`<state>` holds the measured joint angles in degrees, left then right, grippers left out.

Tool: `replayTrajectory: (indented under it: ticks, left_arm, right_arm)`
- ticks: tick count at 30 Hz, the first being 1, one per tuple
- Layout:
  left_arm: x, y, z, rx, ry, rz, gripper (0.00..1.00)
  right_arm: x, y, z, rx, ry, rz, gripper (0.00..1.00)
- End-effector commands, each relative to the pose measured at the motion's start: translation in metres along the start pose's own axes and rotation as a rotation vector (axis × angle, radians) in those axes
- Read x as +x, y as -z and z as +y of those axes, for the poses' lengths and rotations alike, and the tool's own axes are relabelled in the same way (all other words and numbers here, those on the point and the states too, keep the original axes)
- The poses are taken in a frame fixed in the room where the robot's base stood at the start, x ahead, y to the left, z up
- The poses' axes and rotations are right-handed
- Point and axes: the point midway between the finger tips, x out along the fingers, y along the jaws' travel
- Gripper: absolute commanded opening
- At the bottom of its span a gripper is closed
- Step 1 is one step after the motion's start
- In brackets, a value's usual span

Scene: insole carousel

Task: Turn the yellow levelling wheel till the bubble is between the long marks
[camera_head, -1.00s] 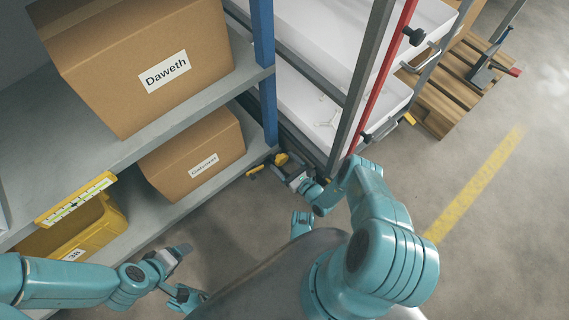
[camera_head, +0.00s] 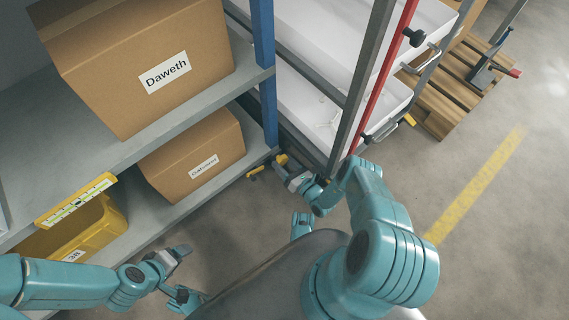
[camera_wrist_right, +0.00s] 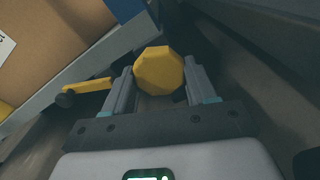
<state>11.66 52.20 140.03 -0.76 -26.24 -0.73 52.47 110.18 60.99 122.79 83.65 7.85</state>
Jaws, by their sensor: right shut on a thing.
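The yellow levelling wheel (camera_wrist_right: 158,70) is a faceted knob between the two fingers of my right gripper (camera_wrist_right: 158,85) in the right wrist view. The fingers are shut on it, one on each side. In the head view the wheel (camera_head: 281,160) is small, low by the blue post, with my right gripper (camera_head: 287,170) reaching it. A yellow level strip (camera_head: 76,201) with a pale green scale is on the shelf edge at left; its bubble and marks are too small to read surely. My left gripper (camera_head: 179,251) is at lower left, away from the wheel; its opening is unclear.
A yellow lever with a dark knob (camera_wrist_right: 90,86) sticks out left of the wheel. Cardboard boxes (camera_head: 205,135) stand on the grey shelves beside the blue post (camera_head: 264,45). A rack with white trays (camera_head: 305,115) and a red bar stands right of the wheel. Open floor lies right.

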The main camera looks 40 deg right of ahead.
Motion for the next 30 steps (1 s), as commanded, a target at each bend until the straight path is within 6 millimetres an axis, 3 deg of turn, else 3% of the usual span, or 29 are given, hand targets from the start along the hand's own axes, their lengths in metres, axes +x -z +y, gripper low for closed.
replayTrajectory:
  ticks: [9,10,12,23,30]
  left_arm:
    - [0.0,0.0,0.0,0.0,0.0,0.0,0.8]
    - [0.0,0.0,0.0,0.0,0.0,0.0,0.8]
    - [0.0,0.0,0.0,0.0,0.0,0.0,0.8]
    - [0.0,0.0001,0.0,0.0,0.0,0.0,0.8]
    - [0.0,0.0001,0.0,0.0,0.0,0.0,0.8]
  right_arm:
    - [-0.0003,0.0003,0.0002,0.024,0.0,0.001,0.26]
    - [-0.0003,0.0003,0.0002,0.024,0.0,0.001,0.63]
    - [-0.0003,0.0003,0.0002,0.023,0.0,0.001,0.81]
    - [-0.0002,0.0002,0.0001,-0.005,0.0,0.0,0.81]
    - [-0.0002,0.0001,-0.0007,-0.284,0.0,0.0,0.81]
